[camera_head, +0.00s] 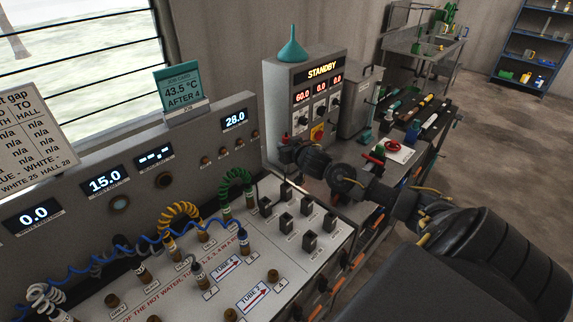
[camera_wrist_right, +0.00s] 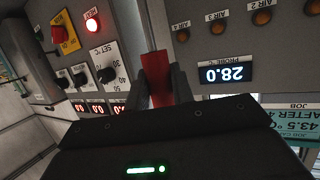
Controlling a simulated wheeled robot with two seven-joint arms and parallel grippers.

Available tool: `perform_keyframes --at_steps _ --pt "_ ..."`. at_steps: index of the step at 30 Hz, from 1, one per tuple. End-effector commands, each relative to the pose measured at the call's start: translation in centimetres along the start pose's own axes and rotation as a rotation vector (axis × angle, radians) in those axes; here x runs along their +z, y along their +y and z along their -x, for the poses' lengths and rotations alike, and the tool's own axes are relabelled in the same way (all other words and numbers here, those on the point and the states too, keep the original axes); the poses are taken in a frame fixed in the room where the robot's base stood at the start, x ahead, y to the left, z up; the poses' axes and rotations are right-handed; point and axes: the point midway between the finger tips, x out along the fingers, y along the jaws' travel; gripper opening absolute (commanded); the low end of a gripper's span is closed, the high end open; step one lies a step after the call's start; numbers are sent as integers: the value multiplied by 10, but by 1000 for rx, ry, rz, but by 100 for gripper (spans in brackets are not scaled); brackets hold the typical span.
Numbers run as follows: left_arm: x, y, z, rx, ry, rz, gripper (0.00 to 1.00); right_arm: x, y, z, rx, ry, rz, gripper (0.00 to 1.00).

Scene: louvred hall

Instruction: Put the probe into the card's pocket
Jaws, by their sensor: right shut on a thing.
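The teal job card (camera_head: 178,87) reads 43.5 °C AFTER 4 and stands in a grey holder (camera_head: 187,114) on top of the panel. The card shows upside down at the right edge of the wrist view (camera_wrist_right: 298,126). My right gripper (camera_head: 286,148) is in front of the panel, near the corner by the STANDBY unit, to the right of the card and lower. In the wrist view its fingers (camera_wrist_right: 158,83) are shut on a red piece, which looks like the probe's handle (camera_wrist_right: 156,72). The probe's tip is hidden. My left gripper is out of view.
The STANDBY unit (camera_head: 318,72) with a teal funnel (camera_head: 292,47) on top stands right behind my right gripper. Coiled leads (camera_head: 180,212) and black switches (camera_head: 310,242) cover the sloping board. A bench with tools (camera_head: 405,120) lies to the right.

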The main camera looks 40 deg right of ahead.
Motion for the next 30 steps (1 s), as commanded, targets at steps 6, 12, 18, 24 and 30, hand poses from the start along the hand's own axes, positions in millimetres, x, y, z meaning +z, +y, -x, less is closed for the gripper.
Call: perform_keyframes --at_steps 6,12,18,24,30 --pt "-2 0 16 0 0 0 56 -35 -41 16 -192 19 56 0" --pt "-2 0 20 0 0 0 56 -38 -79 36 -397 11 138 0" --pt "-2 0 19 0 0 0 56 -27 -99 49 -510 -11 185 0" --pt "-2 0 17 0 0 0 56 -24 -101 50 -522 -11 184 0" --pt "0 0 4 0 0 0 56 -8 -101 45 -521 -12 183 0"
